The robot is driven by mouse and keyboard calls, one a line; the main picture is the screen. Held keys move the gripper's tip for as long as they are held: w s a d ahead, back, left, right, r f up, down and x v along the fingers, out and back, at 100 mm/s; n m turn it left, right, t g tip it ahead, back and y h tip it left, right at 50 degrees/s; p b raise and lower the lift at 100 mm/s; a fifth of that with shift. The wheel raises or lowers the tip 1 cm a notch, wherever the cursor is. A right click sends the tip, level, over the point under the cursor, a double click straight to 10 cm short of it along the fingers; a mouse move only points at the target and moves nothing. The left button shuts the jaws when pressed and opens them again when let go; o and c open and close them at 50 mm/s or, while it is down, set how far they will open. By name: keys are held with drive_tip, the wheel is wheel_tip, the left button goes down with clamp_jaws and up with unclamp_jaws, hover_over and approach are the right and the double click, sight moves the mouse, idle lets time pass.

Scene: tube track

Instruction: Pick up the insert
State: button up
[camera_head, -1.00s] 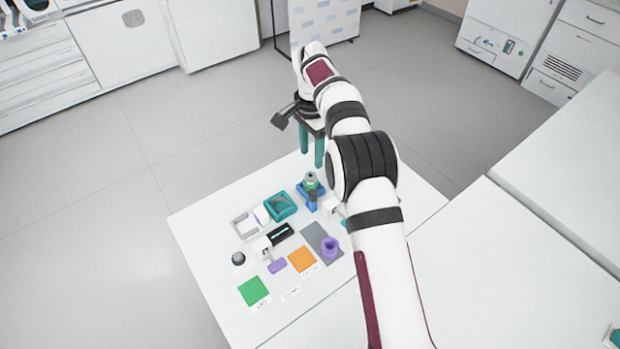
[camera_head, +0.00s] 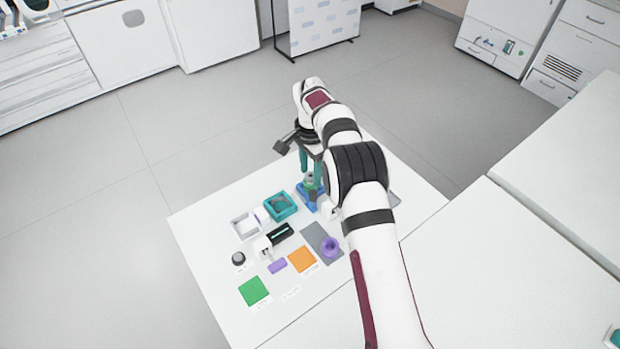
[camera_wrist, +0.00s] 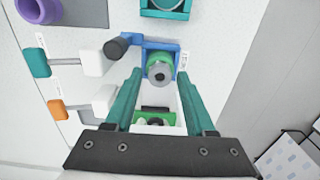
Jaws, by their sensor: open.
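The likely insert is a green and grey cylindrical piece (camera_wrist: 160,70) standing in a blue holder (camera_wrist: 152,46) in the wrist view. In the head view the blue holder (camera_head: 307,203) sits near the table's far edge. My gripper (camera_wrist: 160,80) is open and empty. Its two teal fingertips lie to the left and right of the cylinder in the wrist view, with space on both sides; how far above it they are is unclear. In the head view my gripper (camera_head: 310,172) hangs over the holder, and its fingers partly hide the cylinder.
A dark cylinder (camera_wrist: 117,47) sits beside the holder. White blocks with rods ending in a teal piece (camera_wrist: 37,62) and an orange piece (camera_wrist: 57,108) lie to the left. A teal tray (camera_head: 280,206), a white tray (camera_head: 243,227) and a purple ring (camera_head: 330,247) stand nearby.

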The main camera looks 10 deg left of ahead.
sight(311, 175)
drive_tip(key=c, duration=0.9)
drive_tip(key=shift+r, duration=2.75)
clamp_jaws()
